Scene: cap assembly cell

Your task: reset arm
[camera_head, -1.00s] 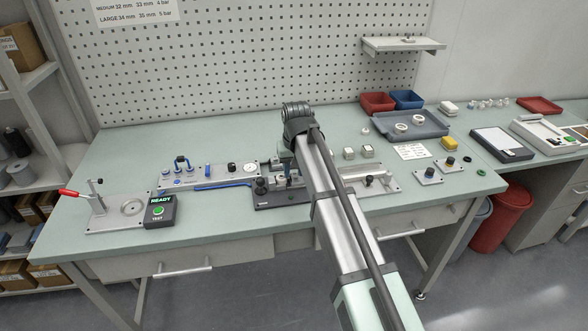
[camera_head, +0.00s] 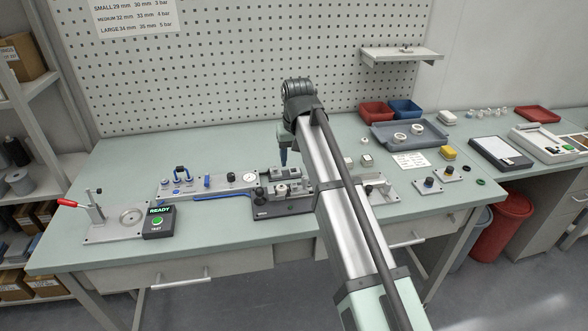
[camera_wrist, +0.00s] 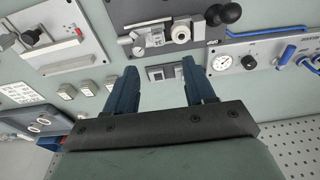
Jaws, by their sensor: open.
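My gripper (camera_head: 284,158) hangs above the far part of the bench, behind the dark clamp fixture (camera_head: 262,210). In the wrist view my gripper (camera_wrist: 160,84) shows two blue fingers spread apart, with nothing between them but the bench top and a small grey block (camera_wrist: 165,72) lying below and beyond the tips. The fixture, with its black ball knobs and white round parts (camera_wrist: 180,33), stands clear of the fingers. My arm hides part of the bench right of the fixture in the head view.
A plate with a gauge (camera_head: 248,177) and blue handles is left of the fixture. A READY test box (camera_head: 159,222) and red-handled press (camera_head: 92,208) stand far left. A grey tray (camera_head: 388,142) and red and blue bins (camera_head: 405,107) are at the back right. A pegboard rises behind.

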